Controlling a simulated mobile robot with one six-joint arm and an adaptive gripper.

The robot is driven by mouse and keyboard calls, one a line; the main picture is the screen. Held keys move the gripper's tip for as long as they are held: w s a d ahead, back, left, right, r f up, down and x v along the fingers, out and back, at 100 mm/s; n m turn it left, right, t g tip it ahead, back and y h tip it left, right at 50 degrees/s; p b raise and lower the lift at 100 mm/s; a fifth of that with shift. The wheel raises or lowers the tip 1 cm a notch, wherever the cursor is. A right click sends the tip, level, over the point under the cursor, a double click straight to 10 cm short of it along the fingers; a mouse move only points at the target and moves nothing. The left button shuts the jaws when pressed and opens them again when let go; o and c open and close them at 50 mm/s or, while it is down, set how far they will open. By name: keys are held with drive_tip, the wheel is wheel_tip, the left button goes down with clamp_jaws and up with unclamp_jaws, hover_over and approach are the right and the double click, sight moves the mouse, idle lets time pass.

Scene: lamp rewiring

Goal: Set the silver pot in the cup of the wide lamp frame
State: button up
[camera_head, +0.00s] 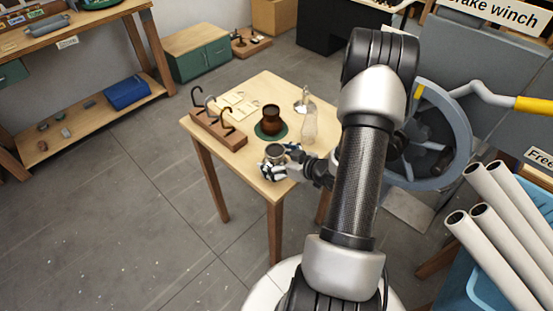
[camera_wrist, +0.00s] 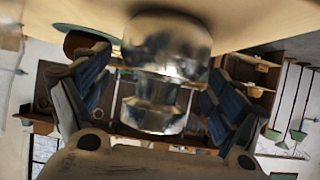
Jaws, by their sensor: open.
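The silver pot (camera_head: 275,151) is at the front part of the wooden table in the head view. It is large and blurred at the top middle of the wrist view (camera_wrist: 165,50). My gripper (camera_head: 272,168) reaches it from the right at low height. In the wrist view its two blue-grey fingers (camera_wrist: 155,95) stand apart on either side of the pot, with gaps showing. I cannot tell whether the pot touches the table. A wooden block with several dark hooks (camera_head: 218,130) stands at the table's left; I cannot tell whether it includes the wide lamp frame.
A brown pot (camera_head: 271,118) stands on a green mat (camera_head: 259,136) behind the silver pot. A clear bottle-like piece (camera_head: 309,127) stands to its right. Pale flat pieces (camera_head: 238,104) lie at the back. A large grey wheel (camera_head: 462,130) stands right of my arm.

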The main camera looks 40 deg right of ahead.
idle(0.3)
drive_tip(key=a+p+v, duration=0.1)
drive_tip(key=p+v, duration=0.3)
drive_tip(key=v, duration=1.3)
drive_tip(key=shift+s+d+p, duration=0.25)
drive_tip(key=shift+d+p, duration=0.15)
drive_tip(key=shift+f, duration=0.1)
